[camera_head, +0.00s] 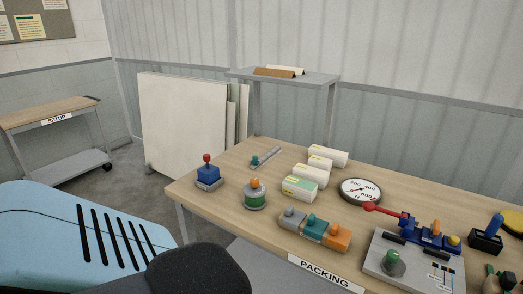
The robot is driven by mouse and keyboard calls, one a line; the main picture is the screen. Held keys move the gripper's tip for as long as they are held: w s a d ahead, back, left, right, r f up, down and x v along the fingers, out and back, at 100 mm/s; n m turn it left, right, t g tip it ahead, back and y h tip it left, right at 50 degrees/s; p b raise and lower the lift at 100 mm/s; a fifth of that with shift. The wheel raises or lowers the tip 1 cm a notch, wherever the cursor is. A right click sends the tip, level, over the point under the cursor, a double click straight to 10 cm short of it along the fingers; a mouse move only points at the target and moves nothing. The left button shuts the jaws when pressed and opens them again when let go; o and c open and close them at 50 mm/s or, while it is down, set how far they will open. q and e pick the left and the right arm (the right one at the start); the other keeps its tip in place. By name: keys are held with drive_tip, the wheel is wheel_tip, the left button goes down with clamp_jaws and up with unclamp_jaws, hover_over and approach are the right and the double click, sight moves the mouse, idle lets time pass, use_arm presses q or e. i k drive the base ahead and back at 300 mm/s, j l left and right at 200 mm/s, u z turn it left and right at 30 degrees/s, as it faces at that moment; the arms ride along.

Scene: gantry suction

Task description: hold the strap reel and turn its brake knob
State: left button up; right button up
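A round grey-and-green reel-like object (255,201) with an orange knob (254,183) on top stands upright on the wooden packing table (231,163), left of its middle. It looks like the strap reel with its brake knob. Nothing touches it. Neither of my grippers shows in the head view. Light-blue and black parts of my own body fill the lower left.
A blue block with a red knob (207,173) stands left of the reel. A cart (52,113) stands far left.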

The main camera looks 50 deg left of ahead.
sight(254, 182)
drive_tip(key=j+z, duration=0.15)
drive_tip(key=j, duration=0.3)
drive_tip(key=k+j+z, duration=0.1)
drive_tip(key=j, duration=0.35)
drive_tip(key=k+j+z, duration=0.15)
drive_tip(key=j, duration=0.25)
drive_tip(key=k+j+z, duration=0.1)
drive_tip(key=j, duration=0.35)
drive_tip(key=k+j, duration=0.15)
drive_tip(key=j, duration=0.25)
drive_tip(key=k+j, duration=0.1)
drive_tip(key=j, duration=0.35)
drive_tip(key=k+j, duration=0.15)
drive_tip(key=j, duration=0.25)
drive_tip(key=k+j, duration=0.1)
drive_tip(key=j, duration=0.3)
drive_tip(key=k+j, duration=0.15)
drive_tip(key=j, duration=0.25)
drive_tip(key=k+j+z, duration=0.1)
drive_tip(key=j, duration=0.35)
